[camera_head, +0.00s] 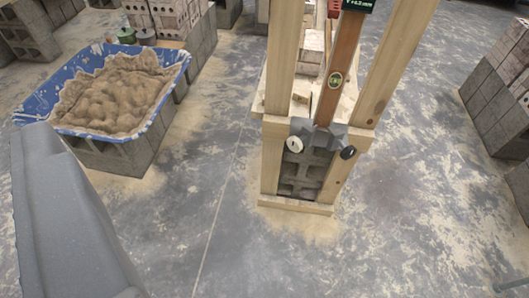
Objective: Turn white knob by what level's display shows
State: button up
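The white knob (294,143) sits on the left of a grey bracket (320,132) low on a wooden frame, with a dark pointer-like mark on its face. A black knob (348,152) sits on the bracket's right. A brown level (338,75) with a green oval label stands nearly upright from the bracket. Its display (357,4) is cut by the top edge; green text seems to read 6.2 mm, with the mark before it unclear. A large grey part of mine fills the lower left, apart from the knobs; my gripper's fingertips cannot be made out.
Timber posts (395,65) flank the level, with concrete block (300,175) between them. A blue tub (172,72) of mortar stands on blocks at left. More blocks (495,95) are stacked at right. The floor in front is clear.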

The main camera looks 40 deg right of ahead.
jog(key=w+f+m+t, duration=0.1)
jog(key=w+m+t, duration=0.2)
jog(key=w+m, duration=1.3)
jog(key=w+d+f+m+h+p, duration=0.1)
jog(key=w+d+f+m+h, duration=0.2)
jog(key=w+d+f+m, duration=0.45)
jog(key=w+d+f+m+h, duration=0.25)
jog(key=w+f, duration=0.25)
jog(key=w, duration=0.5)
jog(key=m+g+h+p, duration=0.1)
jog(key=m+g+h, duration=1.4)
jog(key=m, duration=0.9)
send_near(292, 147)
jog(key=d+b, duration=0.1)
jog(key=d, duration=0.2)
jog(key=w+d+r+g+y, duration=0.1)
jog(key=d, duration=0.1)
jog(key=d+g+b, duration=0.1)
jog(key=d, duration=0.2)
jog(key=shift+w+d+r+y+b, duration=0.25)
jog(key=shift+d+r+y+b, duration=0.05)
jog(key=shift+d+r+y, duration=0.05)
jog(key=shift+w+d, duration=0.2)
jog(key=shift+d, duration=0.7)
